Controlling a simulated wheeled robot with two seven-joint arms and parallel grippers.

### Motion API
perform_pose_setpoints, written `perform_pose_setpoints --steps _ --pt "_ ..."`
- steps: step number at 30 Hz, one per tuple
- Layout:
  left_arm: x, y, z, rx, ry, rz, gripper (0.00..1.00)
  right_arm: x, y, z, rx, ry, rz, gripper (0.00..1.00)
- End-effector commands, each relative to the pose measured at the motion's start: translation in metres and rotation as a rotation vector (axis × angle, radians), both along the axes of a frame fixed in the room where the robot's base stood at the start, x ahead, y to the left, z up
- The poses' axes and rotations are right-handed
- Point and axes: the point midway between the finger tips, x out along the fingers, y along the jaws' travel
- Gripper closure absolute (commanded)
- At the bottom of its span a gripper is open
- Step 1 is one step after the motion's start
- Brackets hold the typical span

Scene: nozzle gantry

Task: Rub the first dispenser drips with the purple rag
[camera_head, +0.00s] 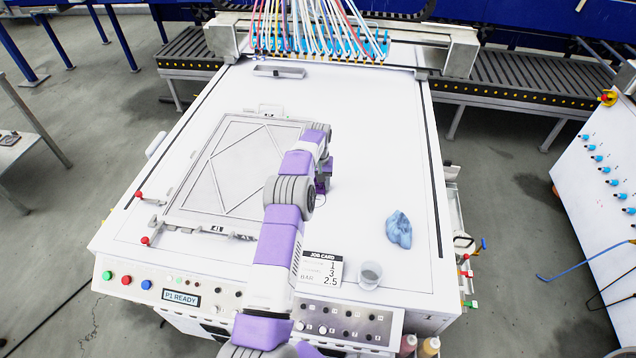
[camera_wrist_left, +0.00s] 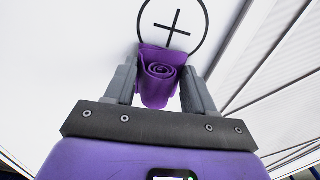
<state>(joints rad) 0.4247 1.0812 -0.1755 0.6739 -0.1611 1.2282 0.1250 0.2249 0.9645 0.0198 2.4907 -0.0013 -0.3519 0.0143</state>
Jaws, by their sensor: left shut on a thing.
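My left gripper (camera_head: 322,184) is over the white table (camera_head: 365,150), right of the framed panel. In the left wrist view, its two grey fingers (camera_wrist_left: 160,84) are shut on the rolled purple rag (camera_wrist_left: 162,92). The rag's spiral end shows between the fingers. A black circle with a cross (camera_wrist_left: 172,28) is printed on the white surface just beyond the rag; I cannot tell whether the rag touches the surface. My arm largely hides the rag in the head view. I cannot make out any drips. My right gripper is out of view.
A gantry of blue nozzles (camera_head: 330,47) with coloured hoses spans the table's back. A blue cloth (camera_head: 398,230), a small cup (camera_head: 370,274) and a job card (camera_head: 320,269) lie toward the front right. A framed panel (camera_head: 236,170) occupies the left; the right middle is clear.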

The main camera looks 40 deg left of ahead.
Motion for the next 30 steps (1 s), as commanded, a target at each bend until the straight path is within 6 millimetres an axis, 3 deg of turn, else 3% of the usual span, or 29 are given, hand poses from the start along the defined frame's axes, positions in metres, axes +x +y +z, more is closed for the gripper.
perform_pose_setpoints --steps 15,30 --pt "0.0 0.0 0.054 0.001 -0.002 0.0 0.8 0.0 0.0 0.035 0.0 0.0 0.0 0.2" --pt "0.0 0.0 0.063 0.001 -0.001 0.0 0.8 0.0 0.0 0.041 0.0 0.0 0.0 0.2"
